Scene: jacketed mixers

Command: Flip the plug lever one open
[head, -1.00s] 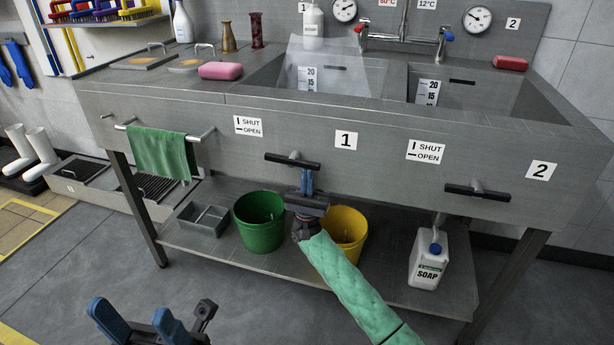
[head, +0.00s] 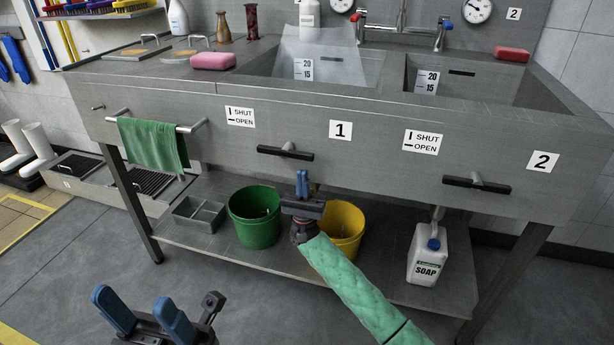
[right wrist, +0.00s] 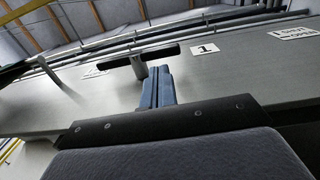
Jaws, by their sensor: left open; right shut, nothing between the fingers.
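The plug lever one is a black bar handle (head: 285,153) on the sink's front panel, left of the label 1 (head: 340,130). It lies about level, matching the flat mark for OPEN on the sign (head: 240,117) to its left. In the right wrist view the lever (right wrist: 150,53) shows on its stem just beyond my fingers. My right gripper (head: 302,174) is shut and empty, just below the lever's right half and apart from it; its blue fingers also show in the wrist view (right wrist: 158,82). My left gripper (head: 138,298) is open and empty, low at the left over the floor.
A second black lever (head: 477,184) sits level near label 2. A green towel (head: 152,145) hangs on a rail at the left. A green bucket (head: 255,217), a yellow bucket (head: 343,225) and a soap canister (head: 426,255) stand on the lower shelf.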

